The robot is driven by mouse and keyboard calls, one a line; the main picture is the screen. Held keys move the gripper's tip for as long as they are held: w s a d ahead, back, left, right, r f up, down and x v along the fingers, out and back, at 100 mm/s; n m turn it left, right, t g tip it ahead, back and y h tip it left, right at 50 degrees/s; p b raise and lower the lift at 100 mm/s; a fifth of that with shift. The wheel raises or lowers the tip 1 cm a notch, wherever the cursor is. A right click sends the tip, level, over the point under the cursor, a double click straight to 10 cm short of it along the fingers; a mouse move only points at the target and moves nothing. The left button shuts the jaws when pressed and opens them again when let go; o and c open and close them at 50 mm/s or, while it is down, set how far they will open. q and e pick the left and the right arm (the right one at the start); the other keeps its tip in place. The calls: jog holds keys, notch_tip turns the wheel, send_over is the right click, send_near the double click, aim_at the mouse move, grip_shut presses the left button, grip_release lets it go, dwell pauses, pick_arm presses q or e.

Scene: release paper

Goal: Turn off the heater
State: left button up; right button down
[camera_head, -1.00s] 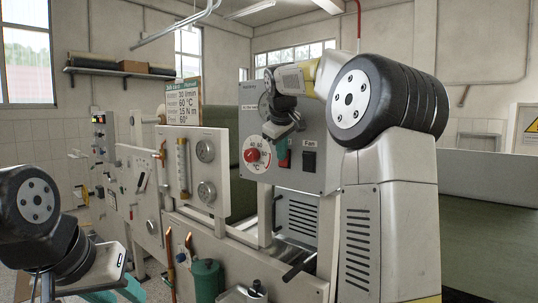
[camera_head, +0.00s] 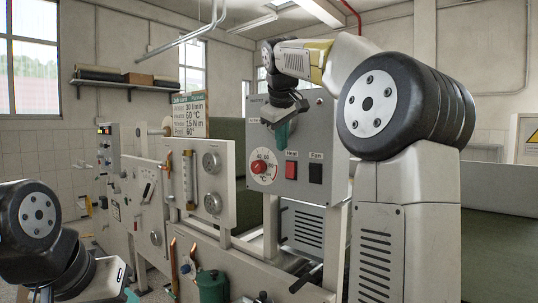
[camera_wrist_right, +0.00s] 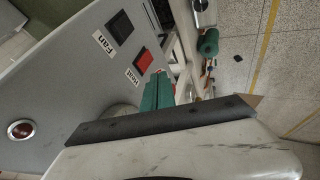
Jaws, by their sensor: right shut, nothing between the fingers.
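The heater's control panel (camera_head: 322,145) is a grey box with a red Heat switch (camera_head: 291,170) and a black Fan switch (camera_head: 315,173). A red temperature knob (camera_head: 258,167) with a °C dial sits left of them. My right gripper (camera_head: 281,138) points down in front of the panel, with its green fingers shut and empty, just above the Heat switch. In the right wrist view the green fingers (camera_wrist_right: 157,92) are close to the red Heat switch (camera_wrist_right: 143,61); contact cannot be told.
The panel stands on a frame above a vented grey box (camera_head: 308,225). A gauge panel (camera_head: 212,175) stands to the left. A green canister (camera_head: 212,287) is below it. A red round lamp (camera_wrist_right: 20,129) on the panel shows in the right wrist view.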

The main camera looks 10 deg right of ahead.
aim_at(287, 168)
jog(key=shift+v, duration=0.85)
jog(key=shift+w+a+f+g, duration=0.1)
jog(key=shift+a+f+g, duration=0.2)
jog(key=shift+f, duration=0.45)
jog(key=x, duration=0.4)
jog(key=d+x, duration=0.1)
jog(key=x, duration=0.3)
jog(key=w+r+x, duration=0.1)
jog(key=x, duration=0.2)
jog(key=shift+w+d+f, duration=0.15)
jog(key=shift+d+f, duration=0.2)
jog(key=shift+d, duration=0.15)
jog(key=shift+w+d, duration=0.3)
jog(key=shift+d, duration=0.1)
